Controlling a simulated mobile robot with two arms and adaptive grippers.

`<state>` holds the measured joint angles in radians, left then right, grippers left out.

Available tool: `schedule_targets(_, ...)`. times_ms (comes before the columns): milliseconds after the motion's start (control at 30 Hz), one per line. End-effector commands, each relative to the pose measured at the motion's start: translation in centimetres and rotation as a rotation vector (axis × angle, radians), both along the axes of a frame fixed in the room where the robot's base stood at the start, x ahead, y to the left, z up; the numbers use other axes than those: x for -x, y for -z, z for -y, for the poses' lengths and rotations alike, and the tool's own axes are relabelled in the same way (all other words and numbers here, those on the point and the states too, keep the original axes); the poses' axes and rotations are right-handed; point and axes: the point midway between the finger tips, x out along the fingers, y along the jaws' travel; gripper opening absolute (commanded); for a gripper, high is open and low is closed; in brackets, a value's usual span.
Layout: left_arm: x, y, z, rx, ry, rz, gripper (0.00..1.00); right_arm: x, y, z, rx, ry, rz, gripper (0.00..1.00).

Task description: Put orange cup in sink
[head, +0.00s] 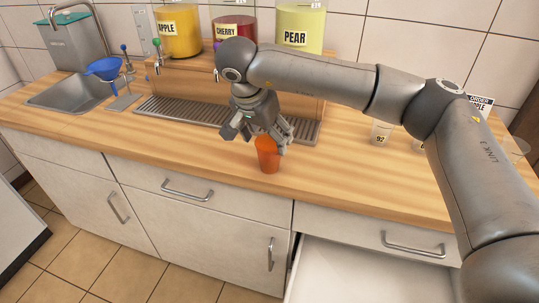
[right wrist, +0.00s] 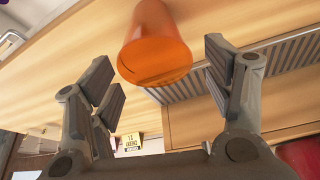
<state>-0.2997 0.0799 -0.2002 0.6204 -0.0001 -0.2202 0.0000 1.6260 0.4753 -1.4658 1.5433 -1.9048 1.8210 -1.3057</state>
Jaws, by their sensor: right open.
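The orange cup (head: 267,155) stands on the wooden counter in front of the drip grate in the head view. In the right wrist view the cup (right wrist: 154,45) shows between and beyond the fingertips. My right gripper (head: 257,136) is open, with its fingers around or just behind the cup. In the right wrist view the fingers (right wrist: 160,75) are spread wide, with visible gaps to the cup. The sink (head: 72,92) is a metal basin at the far left of the counter. My left gripper is not in view.
A blue funnel (head: 104,68) on a stand is beside the sink. Dispensers labelled apple (head: 180,32), cherry and pear (head: 297,30) stand behind the drip grate (head: 185,111). A small cup marked 92 (head: 380,134) is to the right. An open drawer (head: 350,272) is below the counter.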

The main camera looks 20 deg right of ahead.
Motion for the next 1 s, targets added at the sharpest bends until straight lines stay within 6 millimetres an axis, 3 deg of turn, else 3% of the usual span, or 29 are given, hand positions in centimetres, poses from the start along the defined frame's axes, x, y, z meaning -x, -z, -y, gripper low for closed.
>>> schedule_targets(433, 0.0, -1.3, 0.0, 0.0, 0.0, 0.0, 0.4, -0.8, 5.3, 1.6, 0.0, 0.001, -0.001, 0.74)
schedule_targets(767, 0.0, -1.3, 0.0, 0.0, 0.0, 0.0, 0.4, -1.1, 6.1, 1.8, 0.0, -0.001, 0.003, 0.74)
schedule_targets(933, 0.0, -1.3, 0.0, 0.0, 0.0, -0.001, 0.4, -1.1, 6.0, 1.8, 0.001, 0.0, 0.002, 0.52)
schedule_targets(1000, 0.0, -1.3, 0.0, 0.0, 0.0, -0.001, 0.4, -1.1, 6.1, 1.8, 0.001, 0.0, 0.002, 0.49)
